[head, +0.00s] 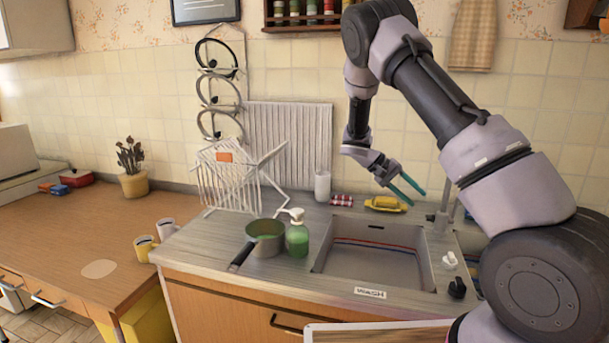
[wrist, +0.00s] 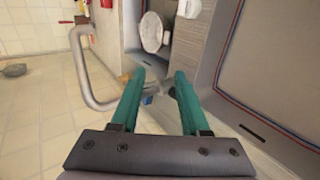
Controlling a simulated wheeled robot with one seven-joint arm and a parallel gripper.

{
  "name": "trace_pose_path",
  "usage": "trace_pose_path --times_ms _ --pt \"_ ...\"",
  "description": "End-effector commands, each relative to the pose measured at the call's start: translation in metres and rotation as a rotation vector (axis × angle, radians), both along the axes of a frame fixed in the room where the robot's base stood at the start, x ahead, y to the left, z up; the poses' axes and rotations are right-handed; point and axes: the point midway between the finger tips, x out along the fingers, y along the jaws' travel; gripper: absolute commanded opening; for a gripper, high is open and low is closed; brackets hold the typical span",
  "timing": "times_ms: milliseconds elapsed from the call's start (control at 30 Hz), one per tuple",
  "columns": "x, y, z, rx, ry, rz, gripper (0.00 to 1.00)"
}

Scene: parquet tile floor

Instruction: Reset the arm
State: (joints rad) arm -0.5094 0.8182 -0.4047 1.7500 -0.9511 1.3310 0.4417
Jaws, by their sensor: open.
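My gripper (head: 407,188) hangs above the back right of the sink, pointing down and to the right in the head view. Its two teal fingers are apart with nothing between them. In the wrist view my gripper (wrist: 155,92) also shows open and empty. My arm is bent, rising from the right side and coming down over the counter. The sink (head: 375,262) lies below it, and a part of the sink (wrist: 275,75) fills the right of the wrist view.
A green pot (head: 265,240) and a soap bottle (head: 298,236) stand left of the sink. A yellow sponge (head: 385,203) lies behind it. The faucet (head: 444,210) rises close to my gripper. A white dish rack (head: 225,185) stands at the back left. The left counter is mostly clear.

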Motion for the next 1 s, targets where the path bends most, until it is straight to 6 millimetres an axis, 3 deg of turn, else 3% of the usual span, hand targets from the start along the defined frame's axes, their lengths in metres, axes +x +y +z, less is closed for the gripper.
trace_pose_path --times_ms 33,600,800,1000 --pt "-0.009 0.000 0.019 0.072 -0.022 -0.025 0.45" --pt "-0.124 0.032 0.181 0.728 -0.336 -0.066 0.45" --pt "-0.174 0.046 0.229 0.885 -0.492 -0.015 0.45" --pt "-0.227 0.062 0.264 0.995 -0.663 0.061 0.45"
